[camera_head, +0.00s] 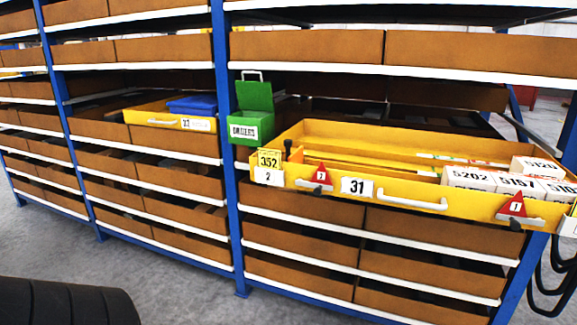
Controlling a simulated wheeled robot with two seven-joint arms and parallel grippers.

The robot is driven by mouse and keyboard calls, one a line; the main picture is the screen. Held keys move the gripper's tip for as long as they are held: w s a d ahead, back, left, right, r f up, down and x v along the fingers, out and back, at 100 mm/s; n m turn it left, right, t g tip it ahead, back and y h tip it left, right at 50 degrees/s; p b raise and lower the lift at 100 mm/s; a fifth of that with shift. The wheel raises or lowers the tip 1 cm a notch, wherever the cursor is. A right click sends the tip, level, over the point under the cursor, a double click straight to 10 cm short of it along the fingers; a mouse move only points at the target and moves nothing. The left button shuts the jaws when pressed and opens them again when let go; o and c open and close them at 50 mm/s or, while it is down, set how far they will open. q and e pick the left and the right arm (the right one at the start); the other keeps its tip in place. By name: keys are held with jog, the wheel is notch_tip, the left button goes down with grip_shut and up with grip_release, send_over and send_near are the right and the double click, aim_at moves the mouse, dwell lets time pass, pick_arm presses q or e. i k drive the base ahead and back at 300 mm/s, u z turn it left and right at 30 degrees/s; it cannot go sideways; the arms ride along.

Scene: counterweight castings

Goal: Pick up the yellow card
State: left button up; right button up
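A small yellow card (268,159) marked 352 stands at the left front corner of the open yellow drawer (335,188). It sits just above a white label (268,176) marked 2. The drawer is pulled out from the blue and white shelf rack and bears a white label (357,187) marked 31 and a pale handle (412,202). Neither of my grippers shows in the head view, so their state cannot be seen.
Red triangular tags (319,178) hang on the drawer front. White boxes (470,178) fill its right end. A green bin (252,116) hangs left of the drawer. A dark ribbed shape (65,303) fills the lower left; the grey floor (180,265) beside it is clear.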

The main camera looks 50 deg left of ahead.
aim_at(268, 157)
jog(key=u, duration=2.55)
jog(key=k, duration=1.1)
jog(key=u, duration=1.15)
jog(key=i, duration=0.9)
jog(key=z, duration=0.7)
jog(key=i, duration=1.75)
jog(key=z, duration=1.1)
